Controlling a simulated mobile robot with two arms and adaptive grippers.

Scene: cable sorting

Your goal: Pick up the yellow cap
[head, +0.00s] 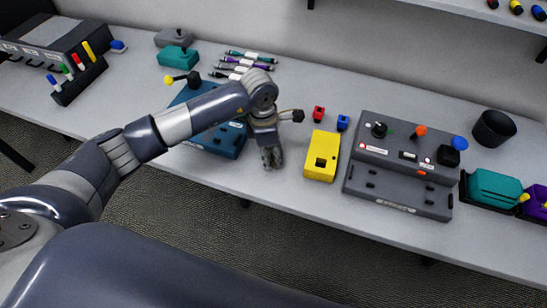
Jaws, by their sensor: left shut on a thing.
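My left gripper (272,157) points down at the front right of a dark blue box (217,138), left of a yellow box with a square hole (322,155). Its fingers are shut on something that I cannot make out. A small yellow cap-like tip (169,79) shows beside a black knob at the back left of the blue box. More yellow tips show at the far right, one on a teal case (494,187). I cannot tell which yellow piece is the cap. My right gripper is not in view.
A grey control box (398,195) with knobs stands right of the yellow box. A red block (318,114), a blue block (342,122) and a black cup (494,128) are behind. Cables (245,68) lie at the back. The table's front edge is close to the gripper.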

